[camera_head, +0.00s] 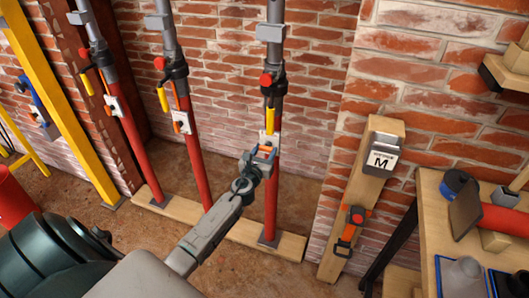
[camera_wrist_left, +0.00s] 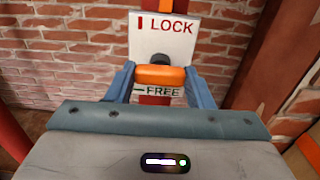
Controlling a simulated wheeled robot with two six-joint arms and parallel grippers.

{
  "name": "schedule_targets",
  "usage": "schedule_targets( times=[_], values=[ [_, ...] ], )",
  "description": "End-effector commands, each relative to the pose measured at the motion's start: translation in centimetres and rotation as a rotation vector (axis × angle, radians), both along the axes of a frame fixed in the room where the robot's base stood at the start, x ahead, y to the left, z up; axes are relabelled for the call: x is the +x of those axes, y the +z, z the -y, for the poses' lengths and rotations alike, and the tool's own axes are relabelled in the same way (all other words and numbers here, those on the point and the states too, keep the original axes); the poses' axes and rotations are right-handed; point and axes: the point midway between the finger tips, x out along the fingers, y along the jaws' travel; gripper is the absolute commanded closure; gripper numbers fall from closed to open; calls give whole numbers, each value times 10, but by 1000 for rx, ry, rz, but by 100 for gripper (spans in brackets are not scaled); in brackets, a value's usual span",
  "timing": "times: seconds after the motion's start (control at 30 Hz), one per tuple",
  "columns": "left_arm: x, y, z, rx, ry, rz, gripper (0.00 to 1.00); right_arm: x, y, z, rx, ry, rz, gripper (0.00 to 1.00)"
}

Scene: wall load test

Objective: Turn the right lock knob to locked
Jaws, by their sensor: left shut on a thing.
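The right prop (camera_head: 272,190) is a red post with a grey upper tube, standing upright against the brick wall. Its white lock plate (camera_wrist_left: 152,38) reads LOCK beside a red upright mark at the top and FREE beside a level dark mark below. The orange lock knob (camera_wrist_left: 160,76) lies level across the plate, just above the word FREE. My left gripper (camera_head: 262,154) is at this plate, shut on the knob, with a blue finger on each side of it in the wrist view (camera_wrist_left: 161,82). The fingers partly hide the knob in the head view. My right gripper is out of view.
Two similar props (camera_head: 195,160) (camera_head: 135,140) stand to the left on a wooden sill (camera_head: 240,230). A yellow beam (camera_head: 62,100) leans further left. A wooden post with an M-marked box (camera_head: 382,160) and a cluttered workbench (camera_head: 430,200) are at the right.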

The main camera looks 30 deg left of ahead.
Motion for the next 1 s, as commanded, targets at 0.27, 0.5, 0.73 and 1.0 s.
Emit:
schedule_targets(
  times=[0.27,0.5,0.73,1.0],
  values=[
    [0,-2,0,-111,0,26,76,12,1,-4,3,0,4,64],
    [0,-2,0,-307,-1,73,76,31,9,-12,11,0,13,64],
    [0,-3,0,-520,0,124,76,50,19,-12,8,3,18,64],
    [0,-3,0,-769,-1,184,76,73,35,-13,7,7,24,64]
  ],
)
